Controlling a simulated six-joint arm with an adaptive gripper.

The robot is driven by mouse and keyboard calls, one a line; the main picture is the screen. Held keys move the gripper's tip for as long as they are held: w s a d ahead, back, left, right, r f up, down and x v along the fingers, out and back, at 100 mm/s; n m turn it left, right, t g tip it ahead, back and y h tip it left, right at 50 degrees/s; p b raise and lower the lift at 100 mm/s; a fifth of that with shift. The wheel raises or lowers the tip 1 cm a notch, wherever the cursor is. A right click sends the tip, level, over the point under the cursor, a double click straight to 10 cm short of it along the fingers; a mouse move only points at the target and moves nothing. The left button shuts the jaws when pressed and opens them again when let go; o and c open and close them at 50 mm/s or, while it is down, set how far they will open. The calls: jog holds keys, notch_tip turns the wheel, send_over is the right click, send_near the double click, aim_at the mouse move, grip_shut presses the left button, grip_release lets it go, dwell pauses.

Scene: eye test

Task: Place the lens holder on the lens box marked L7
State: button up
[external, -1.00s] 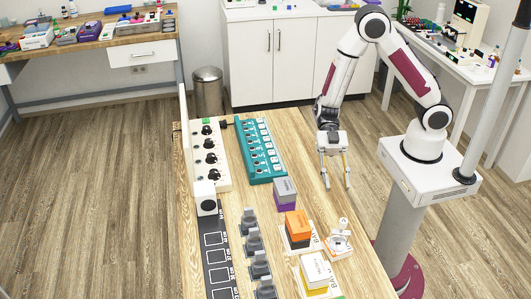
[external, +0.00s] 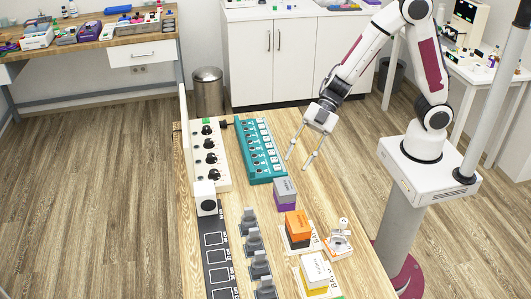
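My gripper (external: 297,163) is open and empty, tilted above the table just right of the long teal box (external: 243,152). The teal box has a row of dark round fittings and white labels; the labels are too small to read, so I cannot tell which is L7. Several grey upright holders (external: 254,243) stand in a row at the front middle of the table, well apart from my gripper. They may be the lens holders, but I cannot tell for sure.
A white panel with black knobs (external: 210,145) stands left of the teal box. A black strip with white squares (external: 217,257) lies in front. Grey-purple (external: 285,193), orange-black (external: 298,228) and white-yellow (external: 315,270) blocks and a small white device (external: 338,241) stand at the right.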

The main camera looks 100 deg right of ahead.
jog(key=s+d+r+m+t+h, duration=0.1)
jog(key=s+d+r+m+h, duration=0.25)
jog(key=d+r, duration=0.25)
jog(key=s+d+r+m+t+h, duration=0.1)
jog(key=s+d+r+m+h, duration=0.2)
jog(key=d+r+m+h, duration=0.3)
jog(key=s+a+m+g+y, duration=0.1)
jog(key=s+a+g, duration=0.1)
jog(key=s, duration=0.9)
jog(key=s+a+m+g+y, duration=0.1)
jog(key=s+a+m+g, duration=0.1)
jog(key=s, duration=0.9)
jog(key=shift+a+g, duration=0.4)
jog(key=shift+a, duration=0.35)
jog(key=shift+m+y, duration=0.25)
